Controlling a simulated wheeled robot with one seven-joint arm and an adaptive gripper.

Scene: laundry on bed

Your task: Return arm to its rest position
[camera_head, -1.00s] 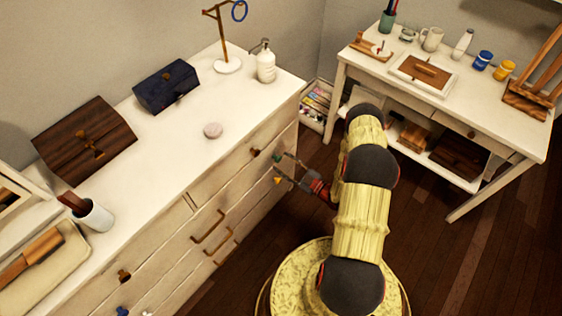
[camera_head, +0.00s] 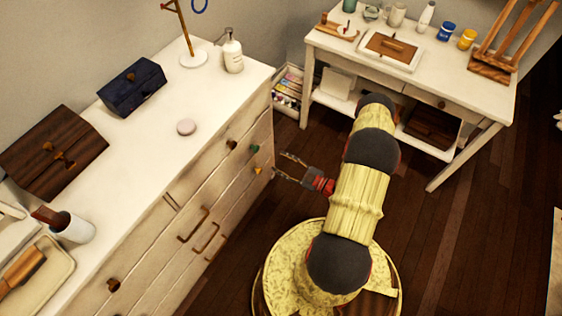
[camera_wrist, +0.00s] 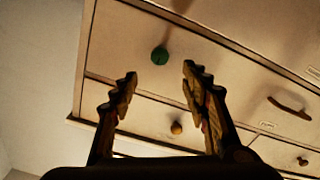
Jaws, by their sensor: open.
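My gripper (camera_head: 281,165) is open and empty in the head view. It sits just right of the white dresser's (camera_head: 185,158) drawer fronts, apart from them, with its fingers pointing left toward the dresser. In the wrist view both fingers of my gripper (camera_wrist: 160,80) are spread with nothing between them. Beyond them are drawer fronts with a green knob (camera_wrist: 159,56) and a small orange-brown knob (camera_wrist: 176,128). My arm reaches up from its round yellow base and bends over, hiding part of the floor and the desk's lower shelf.
A white desk (camera_head: 384,66) stands at the upper right. Dark wooden floor (camera_head: 465,215) is clear at right.

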